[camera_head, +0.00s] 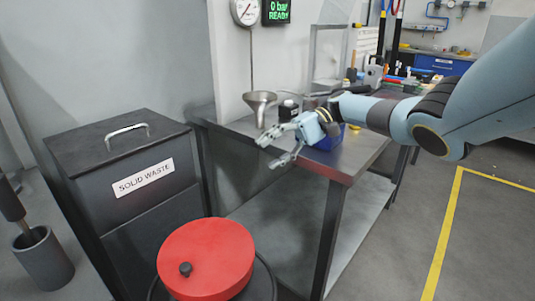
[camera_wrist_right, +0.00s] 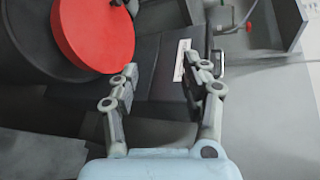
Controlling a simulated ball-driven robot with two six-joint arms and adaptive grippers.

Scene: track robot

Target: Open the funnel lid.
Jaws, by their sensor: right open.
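A round red lid (camera_head: 207,258) with a small black knob (camera_head: 185,269) lies flat on a dark round drum (camera_head: 262,285) at the bottom of the head view. The red lid also shows at the upper left of the right wrist view (camera_wrist_right: 90,35), its knob (camera_wrist_right: 118,3) cut by the top edge. My right gripper (camera_head: 270,150) is open and empty, in front of the workbench and above and beyond the lid, not touching it. Its two spread fingers also show in the right wrist view (camera_wrist_right: 165,75). My left gripper is not in view.
A black solid waste bin (camera_head: 125,205) with a metal handle stands left of the drum. A workbench (camera_head: 345,165) behind holds a small metal funnel (camera_head: 259,98) and a blue box (camera_head: 328,138). A grey cup (camera_head: 43,262) stands far left. Floor at right is clear.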

